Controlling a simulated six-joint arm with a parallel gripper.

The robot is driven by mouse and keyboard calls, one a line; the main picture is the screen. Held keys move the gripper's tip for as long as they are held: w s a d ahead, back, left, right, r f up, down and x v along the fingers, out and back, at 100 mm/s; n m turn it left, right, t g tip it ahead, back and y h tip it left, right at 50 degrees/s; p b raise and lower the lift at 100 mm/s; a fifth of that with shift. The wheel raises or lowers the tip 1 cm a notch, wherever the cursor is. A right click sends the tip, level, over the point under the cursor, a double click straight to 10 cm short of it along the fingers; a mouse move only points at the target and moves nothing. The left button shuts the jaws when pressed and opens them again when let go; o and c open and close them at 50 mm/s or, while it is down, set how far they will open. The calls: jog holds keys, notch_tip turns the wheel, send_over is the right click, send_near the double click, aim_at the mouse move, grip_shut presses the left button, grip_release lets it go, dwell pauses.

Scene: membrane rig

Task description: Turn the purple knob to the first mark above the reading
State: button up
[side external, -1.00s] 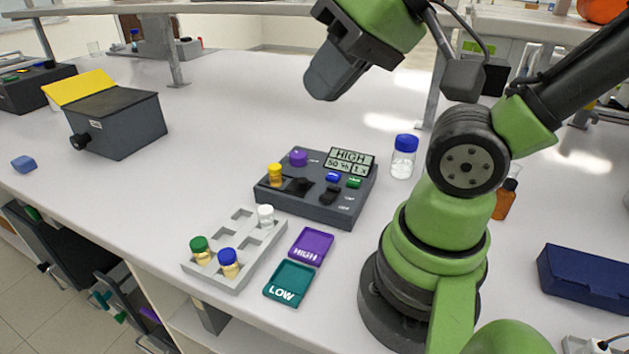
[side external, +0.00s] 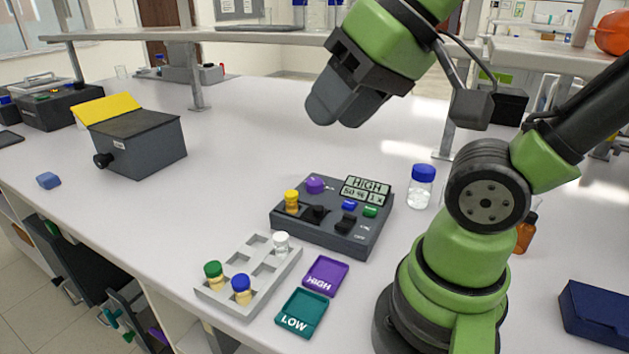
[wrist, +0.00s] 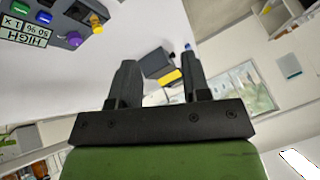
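The purple knob (side external: 315,185) sits on the back left of a dark grey instrument box (side external: 318,238). It also shows in the wrist view (wrist: 74,39), near the upper left. The display (side external: 366,189) beside it reads HIGH, 50 % and 1 x. The marks around the knob are too small to read. My gripper (side external: 340,100) is in the air above and behind the box, well clear of the knob. In the wrist view my gripper (wrist: 160,78) has its two fingers apart with nothing between them.
A yellow-capped vial (side external: 292,201) stands on the box's left side. A grey rack (side external: 232,301) with several vials, a purple HIGH tray (side external: 341,266) and a teal LOW tray (side external: 315,327) lie in front. A blue-capped bottle (side external: 421,187) stands at right.

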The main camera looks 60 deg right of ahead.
jog(key=o, duration=0.4)
jog(key=w+d, duration=0.1)
jog(key=w, duration=0.1)
jog(key=w+d+n+g+h, duration=0.1)
jog(key=w+d, duration=0.1)
jog(key=w, duration=0.1)
jog(key=w+d+n+g, duration=0.1)
jog(key=w+d, duration=0.1)
jog(key=shift+w+r, duration=0.1)
jog(key=shift+w, duration=0.2)
jog(key=n+g, duration=0.5)
jog(key=n, duration=0.1)
send_over(315, 181)
jog(key=shift+h, duration=0.4)
notch_tip(315, 181, down, 18)
jog(key=shift+r, duration=0.2)
notch_tip(315, 181, down, 10)
jog(key=shift+r, duration=0.25)
jog(key=c, duration=0.9)
